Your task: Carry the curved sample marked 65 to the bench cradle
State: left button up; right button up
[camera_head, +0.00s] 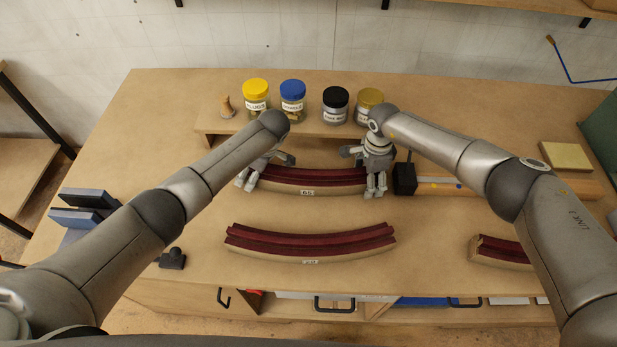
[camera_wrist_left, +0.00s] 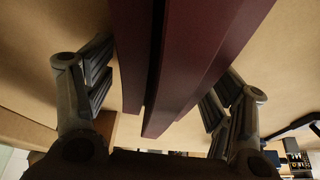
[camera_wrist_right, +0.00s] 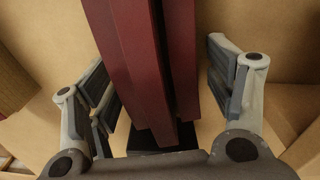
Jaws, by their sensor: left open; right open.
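The curved sample (camera_head: 315,175), dark red over a pale wooden form, lies at the back middle of the bench. Its small label appears to read 65. My left gripper (camera_head: 265,172) is open at its left end, with fingers on either side of the red strips (camera_wrist_left: 175,60). My right gripper (camera_head: 362,174) is open at its right end; its fingers also stand on either side of the red strips (camera_wrist_right: 150,60), apart from them at least on the right. I cannot clearly make out a bench cradle.
A second curved sample (camera_head: 310,243) lies in front, and a third (camera_head: 500,251) is partly hidden at the right. Lidded jars (camera_head: 292,100) stand on a low shelf behind. A black block (camera_head: 404,178) sits just right of my right gripper.

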pick_arm(q)
jog(key=c, duration=1.6)
pick_arm(e)
jog(key=c, duration=1.6)
pick_arm(q)
jog(key=shift+o, duration=0.2)
pick_arm(e)
jog(key=shift+o, duration=0.2)
pick_arm(q)
jog(key=shift+r, duration=0.1)
pick_arm(e)
jog(key=shift+r, duration=0.15)
